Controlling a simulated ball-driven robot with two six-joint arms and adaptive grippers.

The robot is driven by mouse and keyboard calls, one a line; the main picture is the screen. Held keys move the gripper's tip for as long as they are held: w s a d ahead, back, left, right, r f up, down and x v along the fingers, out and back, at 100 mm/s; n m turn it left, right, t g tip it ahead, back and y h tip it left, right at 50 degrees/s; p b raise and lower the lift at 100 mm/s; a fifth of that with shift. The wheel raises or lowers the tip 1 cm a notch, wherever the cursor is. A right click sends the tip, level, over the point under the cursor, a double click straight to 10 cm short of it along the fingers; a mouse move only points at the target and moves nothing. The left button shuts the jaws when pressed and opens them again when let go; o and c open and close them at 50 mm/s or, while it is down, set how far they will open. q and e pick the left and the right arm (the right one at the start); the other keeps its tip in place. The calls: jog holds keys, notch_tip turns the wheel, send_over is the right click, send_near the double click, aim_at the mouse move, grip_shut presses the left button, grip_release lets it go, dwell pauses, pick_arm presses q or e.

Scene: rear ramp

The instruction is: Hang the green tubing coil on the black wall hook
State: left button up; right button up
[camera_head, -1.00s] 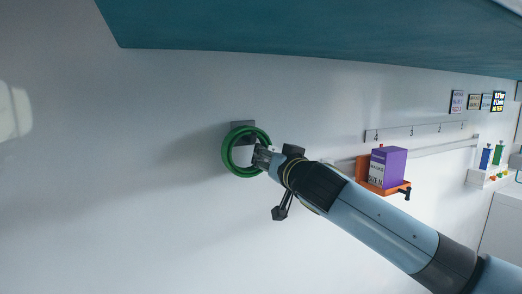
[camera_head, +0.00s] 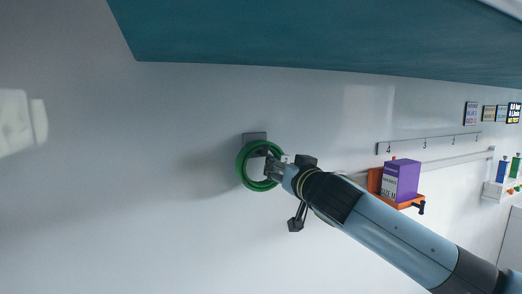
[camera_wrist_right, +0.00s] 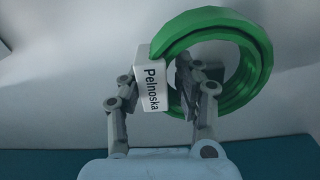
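The green tubing coil (camera_head: 243,176) is a ring held up against the white wall. It also shows in the right wrist view (camera_wrist_right: 258,62), with a white tag (camera_wrist_right: 151,88) reading "Pelnoska". My right gripper (camera_head: 268,165) is closed on the coil at its tagged side; in the right wrist view its fingers (camera_wrist_right: 158,85) lie on either side of the tag, one inside the ring. A dark grey plate (camera_head: 255,137), seemingly the wall hook's, shows just above the coil. The hook's arm is hidden or too small to tell, so I cannot tell whether the coil is around it. My left gripper is out of view.
A purple box (camera_head: 402,180) stands on an orange shelf (camera_head: 375,182) to the right, beyond my right arm. A numbered rail (camera_head: 430,144) and small signs (camera_head: 471,113) are farther right. A teal surface (camera_head: 300,40) spans the top.

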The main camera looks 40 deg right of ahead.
jog(key=o, duration=0.3)
jog(key=v, duration=1.2)
dwell(0.4)
